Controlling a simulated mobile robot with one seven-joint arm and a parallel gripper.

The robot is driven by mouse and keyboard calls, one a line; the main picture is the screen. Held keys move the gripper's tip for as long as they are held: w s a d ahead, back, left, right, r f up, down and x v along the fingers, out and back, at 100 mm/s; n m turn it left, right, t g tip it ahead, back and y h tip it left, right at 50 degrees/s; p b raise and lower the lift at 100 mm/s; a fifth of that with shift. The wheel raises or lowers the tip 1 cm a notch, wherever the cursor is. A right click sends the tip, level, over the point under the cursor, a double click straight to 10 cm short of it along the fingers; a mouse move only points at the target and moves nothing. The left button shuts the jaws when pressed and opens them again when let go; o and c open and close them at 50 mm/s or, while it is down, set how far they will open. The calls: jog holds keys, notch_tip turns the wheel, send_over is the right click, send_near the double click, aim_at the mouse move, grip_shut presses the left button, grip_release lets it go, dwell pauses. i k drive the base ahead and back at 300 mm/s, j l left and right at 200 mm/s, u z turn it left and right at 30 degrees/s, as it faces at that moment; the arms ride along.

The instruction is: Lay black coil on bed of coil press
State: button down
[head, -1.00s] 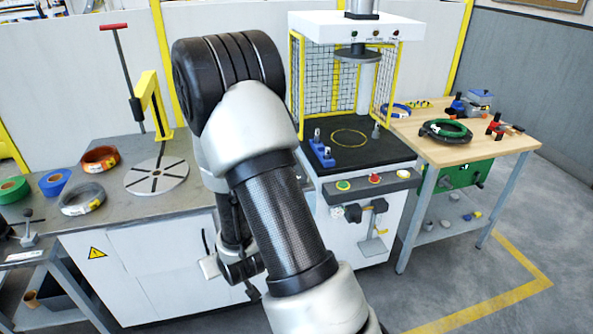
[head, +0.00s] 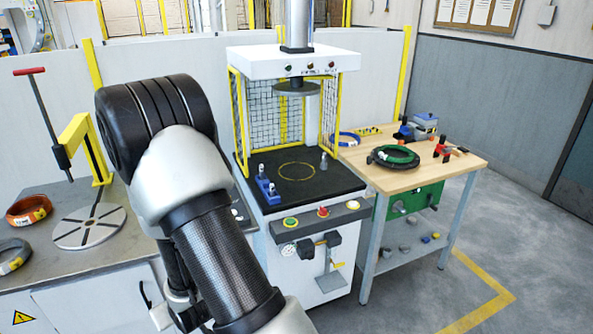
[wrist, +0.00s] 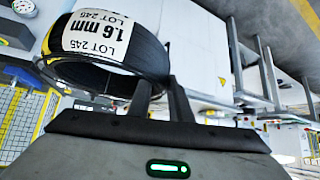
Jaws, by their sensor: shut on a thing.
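The black coil (wrist: 150,57) with a white "1.6 mm, LOT 245" label is in my gripper (wrist: 157,90) in the wrist view. The two fingers are shut on its rim. In the head view my arm hides the coil and most of the gripper. The coil press (head: 293,62) stands at the centre of the head view. Its black bed (head: 325,183) carries a yellow circle and is clear inside that circle. A round grey press plate (head: 296,89) is raised above the bed.
A blue block with pegs (head: 267,190) and a small grey post (head: 323,162) stand on the bed. Yellow mesh guards (head: 240,118) flank it. The left bench has a slotted disc (head: 90,228) and an orange coil (head: 29,210). A wooden table (head: 405,180) at right holds tools.

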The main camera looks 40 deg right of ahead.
aim_at(296, 170)
jog(key=l+u, duration=0.1)
jog(key=l, duration=0.3)
jog(key=l+u, duration=0.1)
jog(key=l, duration=0.35)
jog(key=k+l+u, duration=0.1)
jog(key=l, duration=0.3)
jog(key=k+l+u, duration=0.1)
jog(key=l, duration=0.3)
jog(key=l+u, duration=0.1)
jog(key=l, duration=0.35)
jog(key=k+l+u, duration=0.1)
jog(key=l, duration=0.25)
jog(key=k+l+u, duration=0.1)
jog(key=l, duration=0.3)
jog(key=k+l+u, duration=0.1)
jog(key=l, duration=0.3)
jog(key=k+l, duration=0.1)
jog(key=l, duration=0.15)
jog(key=k+l+u, duration=0.15)
jog(key=l, duration=0.15)
jog(key=i+l, duration=0.25)
jog(key=i, duration=0.15)
